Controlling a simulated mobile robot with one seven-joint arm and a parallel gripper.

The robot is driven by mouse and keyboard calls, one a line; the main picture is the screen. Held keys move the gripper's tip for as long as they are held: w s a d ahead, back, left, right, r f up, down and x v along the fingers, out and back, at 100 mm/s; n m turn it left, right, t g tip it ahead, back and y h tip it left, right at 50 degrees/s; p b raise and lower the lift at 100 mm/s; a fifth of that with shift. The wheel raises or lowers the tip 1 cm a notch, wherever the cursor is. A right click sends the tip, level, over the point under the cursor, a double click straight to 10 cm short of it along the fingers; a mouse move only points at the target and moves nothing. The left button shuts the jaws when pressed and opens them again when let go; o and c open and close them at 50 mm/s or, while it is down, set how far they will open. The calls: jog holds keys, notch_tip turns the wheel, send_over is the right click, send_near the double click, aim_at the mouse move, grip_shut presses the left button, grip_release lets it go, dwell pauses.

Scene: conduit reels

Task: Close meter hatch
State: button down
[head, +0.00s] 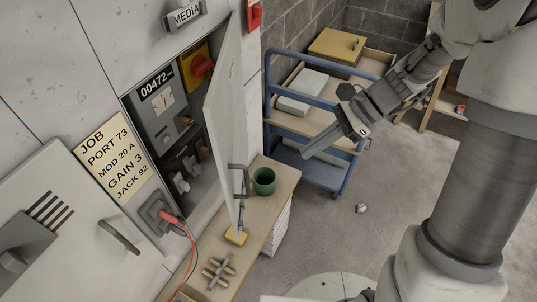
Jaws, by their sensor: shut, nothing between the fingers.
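The meter hatch (224,120) is a pale grey door on the wall cabinet at the left. It stands wide open, swung out to the right, with a dark handle (240,181) low on it. Behind it the recess shows a meter (160,108) reading 00472 and a red rotary switch on a yellow plate (200,66). My gripper (342,144) is to the right of the hatch, apart from it, in front of the blue cart. Its fingers are shut and hold nothing. The hatch's outer face is partly turned from view.
A red cable (190,234) hangs from a socket. A blue cart (320,127) stands behind my gripper. Open floor lies in front.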

jog(key=a+r+x, duration=0.2)
jog(key=x, duration=1)
jog(key=shift+s+a+f, duration=0.25)
jog(key=shift+s+a, duration=0.05)
